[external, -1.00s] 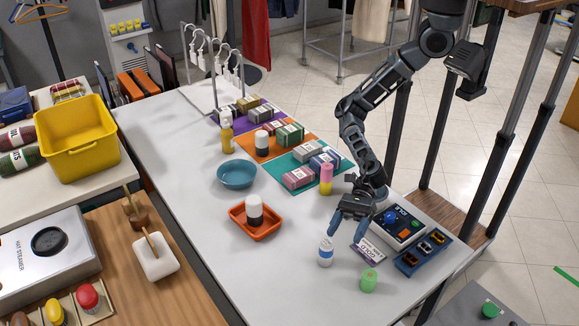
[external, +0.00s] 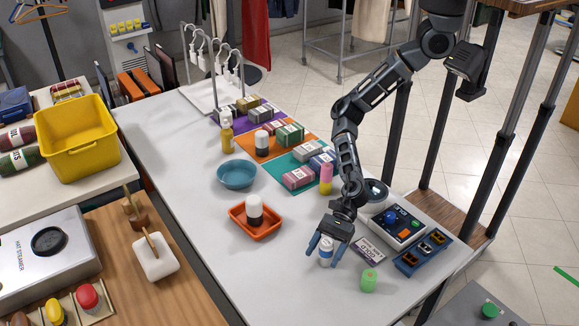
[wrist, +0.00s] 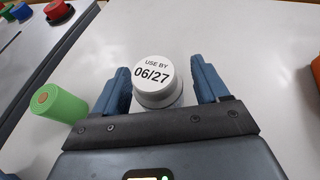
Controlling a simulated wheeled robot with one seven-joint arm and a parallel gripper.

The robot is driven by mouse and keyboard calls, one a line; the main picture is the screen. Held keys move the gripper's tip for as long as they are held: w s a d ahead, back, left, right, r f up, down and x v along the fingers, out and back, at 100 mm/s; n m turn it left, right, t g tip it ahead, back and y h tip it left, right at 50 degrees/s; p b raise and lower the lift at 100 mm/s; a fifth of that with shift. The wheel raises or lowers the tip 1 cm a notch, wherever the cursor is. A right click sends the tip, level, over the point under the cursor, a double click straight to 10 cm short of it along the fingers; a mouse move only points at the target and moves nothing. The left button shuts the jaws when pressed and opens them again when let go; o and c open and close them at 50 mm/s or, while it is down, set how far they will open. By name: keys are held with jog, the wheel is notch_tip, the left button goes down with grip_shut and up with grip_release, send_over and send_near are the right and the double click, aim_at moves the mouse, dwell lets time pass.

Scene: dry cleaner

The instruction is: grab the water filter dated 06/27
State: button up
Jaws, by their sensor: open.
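The water filter (wrist: 153,80) has a white round top printed "USE BY 06/27" in the wrist view. In the external view the filter (external: 326,256) is a small white and blue bottle shape standing upright on the white table (external: 290,285). My gripper (external: 325,251) is open, with one blue finger on each side of the filter. In the wrist view the filter shows between the fingers of my gripper (wrist: 165,88), with a gap visible on each side near the top. The filter's lower part is hidden in the wrist view.
A green cylinder (external: 369,280) stands close by, just left of my gripper in the wrist view (wrist: 58,103). An orange tray (external: 256,232) holds a white and black filter-like item (external: 254,207).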

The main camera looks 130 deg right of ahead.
jog(key=shift+w+a+f, duration=0.1)
jog(key=shift+w+a, duration=0.05)
jog(key=shift+w, duration=0.1)
jog(key=shift+c, duration=0.2)
jog(key=c, duration=1.1)
